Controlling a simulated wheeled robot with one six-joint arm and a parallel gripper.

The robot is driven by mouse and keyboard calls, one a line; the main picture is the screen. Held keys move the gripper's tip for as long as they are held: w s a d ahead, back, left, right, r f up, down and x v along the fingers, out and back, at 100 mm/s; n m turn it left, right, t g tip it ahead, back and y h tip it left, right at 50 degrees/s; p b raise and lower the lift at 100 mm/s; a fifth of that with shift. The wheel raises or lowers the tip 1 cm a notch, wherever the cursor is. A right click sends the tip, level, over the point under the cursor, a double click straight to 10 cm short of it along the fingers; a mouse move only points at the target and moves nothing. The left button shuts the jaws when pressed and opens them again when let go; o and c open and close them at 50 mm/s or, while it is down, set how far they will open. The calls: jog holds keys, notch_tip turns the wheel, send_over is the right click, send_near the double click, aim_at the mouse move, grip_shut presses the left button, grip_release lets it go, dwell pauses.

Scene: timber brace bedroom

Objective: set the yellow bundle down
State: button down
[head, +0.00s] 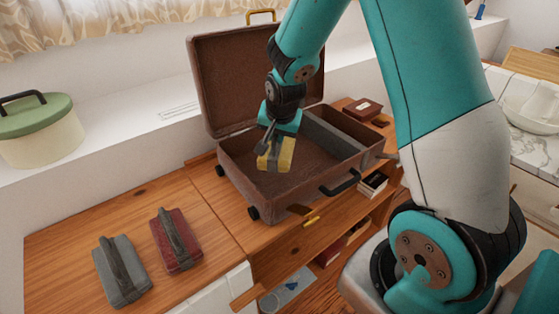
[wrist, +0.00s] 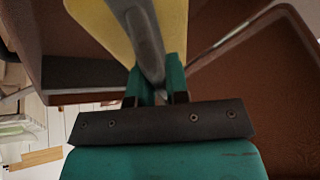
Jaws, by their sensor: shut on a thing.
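The yellow bundle (head: 277,154), with a grey strap around it, hangs from my gripper (head: 268,136) over the open brown suitcase (head: 233,176) in the head view. My gripper is shut on the strap. In the wrist view the yellow bundle (wrist: 102,25) shows at the top, with its grey strap (wrist: 145,40) between the fingers of my gripper (wrist: 157,82). The bundle appears to be above or within the suitcase's left part; whether it touches the bottom cannot be told.
A grey bundle (head: 120,270) and a red bundle (head: 180,240) lie on the wooden top left of the suitcase. The raised lid (head: 225,85) stands behind. A green-lidded pot (head: 40,135) sits on the ledge. The suitcase floor around the bundle looks mostly clear.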

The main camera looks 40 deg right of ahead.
notch_tip(320, 180, down, 9)
jog(key=shift+r, duration=0.1)
dwell(0.3)
jog(key=c, duration=1.1)
grip_release()
